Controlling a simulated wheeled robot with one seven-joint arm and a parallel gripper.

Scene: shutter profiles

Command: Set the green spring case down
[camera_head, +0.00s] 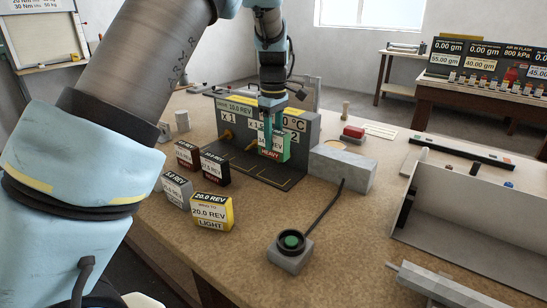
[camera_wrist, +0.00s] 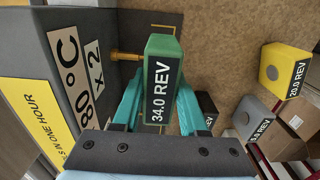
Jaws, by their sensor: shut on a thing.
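The green spring case (camera_wrist: 160,65) shows its "34.0 REV" label in the wrist view, between the teal fingers of my gripper (camera_wrist: 158,95). In the head view the green case (camera_head: 284,148) has a red "HEAVY" band. My gripper (camera_head: 270,135) is shut on it, in front of the grey panel (camera_head: 230,106) and above or at the dark marked base (camera_head: 272,175). I cannot tell whether the case touches the base. A brass peg (camera_wrist: 125,55) sticks out of the panel beside the case in the wrist view.
A yellow case (camera_head: 212,211), a grey case (camera_head: 176,189), a dark case (camera_head: 214,168) and another dark case (camera_head: 187,154) stand left of the panel. A grey block (camera_head: 343,168) is at its right.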

